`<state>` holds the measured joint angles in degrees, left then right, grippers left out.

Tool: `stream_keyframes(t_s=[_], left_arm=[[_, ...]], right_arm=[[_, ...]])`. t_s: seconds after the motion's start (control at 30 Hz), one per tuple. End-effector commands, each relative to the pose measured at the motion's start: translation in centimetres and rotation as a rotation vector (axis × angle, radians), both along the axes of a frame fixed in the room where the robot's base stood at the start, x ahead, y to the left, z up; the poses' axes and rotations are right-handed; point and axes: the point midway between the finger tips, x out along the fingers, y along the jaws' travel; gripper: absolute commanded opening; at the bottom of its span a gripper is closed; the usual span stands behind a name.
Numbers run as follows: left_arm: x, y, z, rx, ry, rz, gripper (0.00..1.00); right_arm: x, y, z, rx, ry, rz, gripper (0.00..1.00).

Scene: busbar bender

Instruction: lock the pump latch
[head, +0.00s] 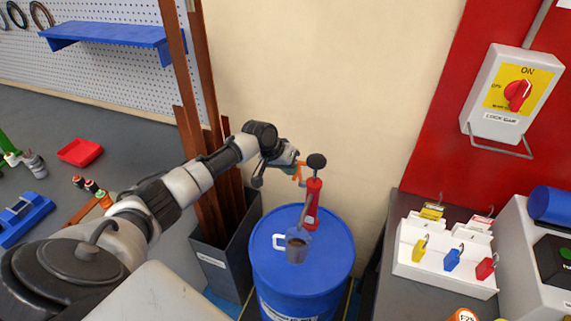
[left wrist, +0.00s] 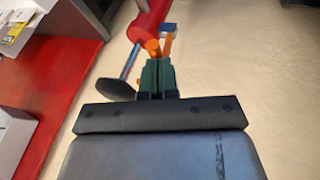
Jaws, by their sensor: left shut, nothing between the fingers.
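The red hand pump (head: 313,197) stands upright on the blue drum, with a black knob (head: 316,161) on its rod. In the left wrist view the red pump body (left wrist: 150,20) is at the top and the black knob (left wrist: 117,89) at lower left. My left gripper (head: 298,172) is beside the pump's upper end, just left of the rod. In the wrist view its green fingers (left wrist: 158,72) are together and empty. Orange parts show at their tips, close to the pump's top; I cannot tell whether they touch it or which part is the latch. My right gripper is out of view.
A white padlock rack (head: 428,270) is on the right bench. A red switch (head: 517,95) is on the wall.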

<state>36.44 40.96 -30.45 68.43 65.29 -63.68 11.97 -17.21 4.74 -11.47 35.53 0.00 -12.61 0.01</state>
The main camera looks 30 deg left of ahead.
Motion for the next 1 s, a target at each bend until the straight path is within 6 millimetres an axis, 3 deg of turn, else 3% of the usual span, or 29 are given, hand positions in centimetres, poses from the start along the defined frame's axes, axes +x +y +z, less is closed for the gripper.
stream_keyframes(t_s=[0.03, 0.1, 1.0], left_arm=[[0.1, -0.7, 0.6, -0.003, 0.001, -0.002, 0.0], [0.2, -1.0, 0.5, -0.001, 0.002, -0.001, 0.0], [-0.3, 0.5, -0.6, 0.0, 0.008, 0.0, 0.0]], right_arm=[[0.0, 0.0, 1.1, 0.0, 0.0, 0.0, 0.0], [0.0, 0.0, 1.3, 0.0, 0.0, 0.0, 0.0], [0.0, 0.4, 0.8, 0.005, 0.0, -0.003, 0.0]])
